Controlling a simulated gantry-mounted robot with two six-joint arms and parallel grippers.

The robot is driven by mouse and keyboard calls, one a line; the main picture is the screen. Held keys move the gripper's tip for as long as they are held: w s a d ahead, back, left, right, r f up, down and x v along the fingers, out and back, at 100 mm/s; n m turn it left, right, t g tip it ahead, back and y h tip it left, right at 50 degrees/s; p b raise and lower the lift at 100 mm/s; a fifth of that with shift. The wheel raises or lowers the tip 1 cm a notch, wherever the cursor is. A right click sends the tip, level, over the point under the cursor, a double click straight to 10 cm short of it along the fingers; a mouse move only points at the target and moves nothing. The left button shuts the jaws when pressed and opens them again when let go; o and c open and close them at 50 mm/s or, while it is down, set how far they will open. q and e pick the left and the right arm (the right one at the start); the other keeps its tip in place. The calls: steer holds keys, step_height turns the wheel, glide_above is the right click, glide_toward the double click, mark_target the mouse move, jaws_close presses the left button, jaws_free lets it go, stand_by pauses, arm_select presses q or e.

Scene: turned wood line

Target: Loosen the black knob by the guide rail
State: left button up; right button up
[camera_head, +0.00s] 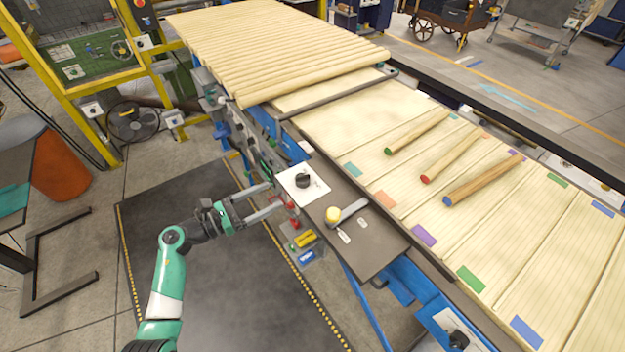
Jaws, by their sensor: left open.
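A black knob (303,181) sits on a white plate (312,193) at the near side of the line. My left gripper (277,195) is open, with its two fingers pointing right toward the plate. The fingertips are just left of the plate, and the gap between them looks empty. The fingers appear apart from the knob. A dark rail (340,96) crosses the line farther back. Another black knob (458,341) shows on a white plate at the bottom right. My right gripper is not in view.
A yellow round knob (333,214) with a metal lever (352,209) stands on a dark panel right of the plate. Red buttons (292,222) and a yellow block (304,240) lie below the fingers. Several wooden rods lie on the line. A dark mat (220,280) covers the floor.

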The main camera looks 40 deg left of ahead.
mark_target(296, 183)
arm_select(q)
steer(key=b+x, duration=0.2)
steer(key=x, duration=0.8)
steer(key=shift+w, duration=0.15)
steer(key=shift+w+d+r, duration=0.1)
steer(key=shift+w+d, duration=0.15)
steer(key=shift+w, duration=0.35)
steer(key=shift+c, duration=0.3)
